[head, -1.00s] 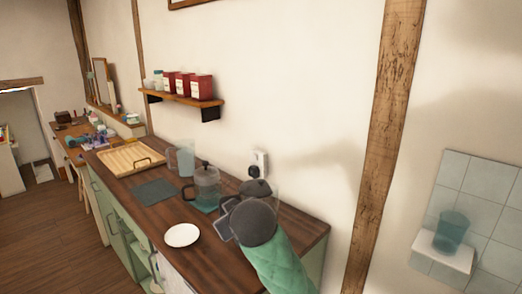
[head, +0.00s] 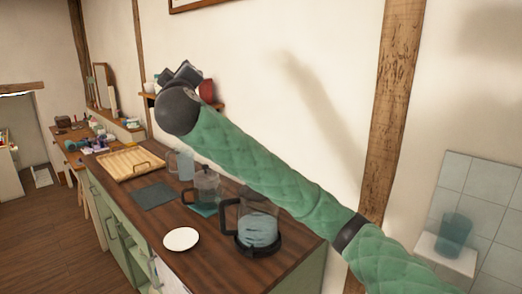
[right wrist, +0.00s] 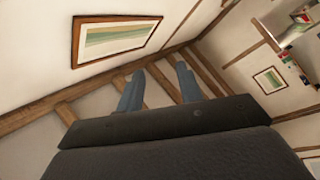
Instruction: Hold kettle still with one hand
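The glass kettle (head: 262,232) stands upright on its dark base on the wooden counter in the head view, with its black handle on the left. My right arm crosses in front of it and hides its top. My right gripper (head: 183,72) is raised well above the counter, apart from the kettle, in front of the wall shelf. In the right wrist view its two blue-grey fingers (right wrist: 157,90) are spread with nothing between them, pointing up at the wall and ceiling beams. My left gripper is not in view.
A white plate (head: 181,239), a glass press pot (head: 204,188), a clear jug (head: 181,163), a dark mat (head: 153,195) and a wooden tray (head: 123,163) are on the counter (head: 205,262). The shelf's red tins are mostly hidden by my gripper. A tumbler (head: 455,232) sits on a wall ledge at right.

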